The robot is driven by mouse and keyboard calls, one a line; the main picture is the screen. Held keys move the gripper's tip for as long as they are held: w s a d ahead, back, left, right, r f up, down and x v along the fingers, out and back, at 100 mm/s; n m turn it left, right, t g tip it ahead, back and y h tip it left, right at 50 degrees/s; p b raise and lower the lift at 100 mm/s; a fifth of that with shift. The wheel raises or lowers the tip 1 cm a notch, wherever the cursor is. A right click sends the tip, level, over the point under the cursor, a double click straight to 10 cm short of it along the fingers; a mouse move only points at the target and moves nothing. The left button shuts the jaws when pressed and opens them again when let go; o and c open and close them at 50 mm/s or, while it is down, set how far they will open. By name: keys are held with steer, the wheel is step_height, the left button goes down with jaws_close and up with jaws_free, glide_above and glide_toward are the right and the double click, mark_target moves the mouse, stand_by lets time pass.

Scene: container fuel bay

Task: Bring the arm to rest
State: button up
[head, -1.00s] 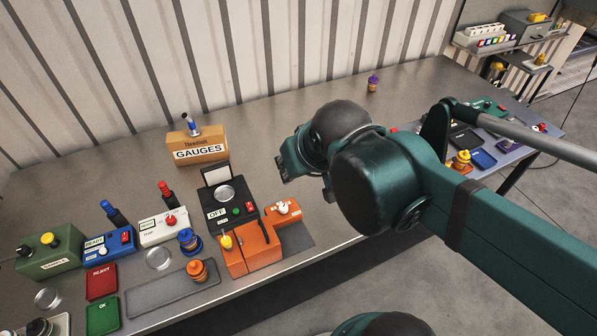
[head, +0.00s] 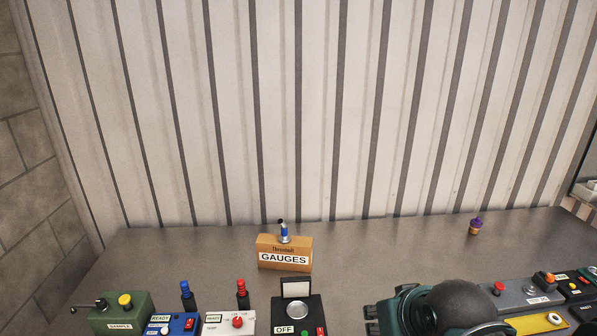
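My arm shows at the bottom right of the head view, its dark rounded joint and green housing over the front of the bench (head: 400,246). Only a small part of my gripper (head: 371,318) shows, at the left side of that housing near the bottom edge. It is just right of the black device marked OFF (head: 284,311) in the picture. Its fingertips are not clear, so I cannot tell whether it is open or shut. The rest of the arm is cut off by the frame.
A GAUGES box (head: 285,253) stands at the back with a blue-topped item in it. A green SAMPLE box (head: 122,318), a blue unit (head: 172,325) and a white unit (head: 229,323) stand front left. A purple-topped piece (head: 475,226) stands back right. The bench's back middle is clear.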

steer(key=shift+f+b, duration=0.85)
steer(key=shift+f, duration=0.35)
stand_by(0.3)
